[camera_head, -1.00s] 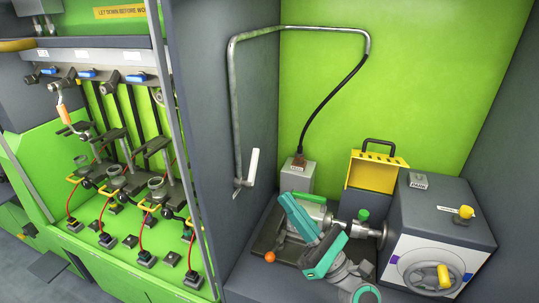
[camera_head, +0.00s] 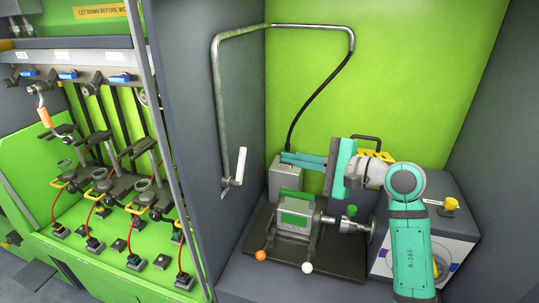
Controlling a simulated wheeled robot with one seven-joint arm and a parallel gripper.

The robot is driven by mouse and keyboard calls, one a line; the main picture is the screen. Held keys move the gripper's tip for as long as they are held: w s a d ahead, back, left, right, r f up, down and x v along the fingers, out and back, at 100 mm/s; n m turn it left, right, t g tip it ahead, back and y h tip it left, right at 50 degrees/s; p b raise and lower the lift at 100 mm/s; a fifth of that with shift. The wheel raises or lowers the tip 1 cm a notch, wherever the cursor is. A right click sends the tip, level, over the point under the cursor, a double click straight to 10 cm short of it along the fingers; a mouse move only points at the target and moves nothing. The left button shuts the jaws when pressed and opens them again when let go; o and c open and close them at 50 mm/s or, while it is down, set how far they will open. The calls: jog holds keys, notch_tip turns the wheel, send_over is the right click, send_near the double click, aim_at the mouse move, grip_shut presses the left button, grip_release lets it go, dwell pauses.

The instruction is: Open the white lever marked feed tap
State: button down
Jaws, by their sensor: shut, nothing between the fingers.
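A white lever (camera_head: 240,166) stands nearly upright on the grey side wall, at the lower end of a bent metal pipe (camera_head: 215,90). I cannot read any feed tap marking on it. My gripper (camera_head: 284,158) has teal fingers pointing left. The fingers are shut and empty, at about the lever's height in the picture and to its right, with a visible gap between them. The fingers overlap the top of a grey box (camera_head: 284,183) in the picture; I cannot tell whether they touch it.
Below my gripper is a clamped machine (camera_head: 293,220) with a green top, on a dark base with an orange ball (camera_head: 260,255) and a white ball (camera_head: 307,267). My arm partly hides a yellow case (camera_head: 377,153) and a grey cabinet (camera_head: 440,185). A post (camera_head: 165,120) edges the left bay.

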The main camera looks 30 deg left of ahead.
aim_at(240, 168)
jog(key=s+a, duration=0.2)
jog(key=a, duration=0.6)
jog(key=shift+a+r, duration=0.15)
jog(key=shift+a, duration=0.25)
jog(key=shift+s, duration=0.1)
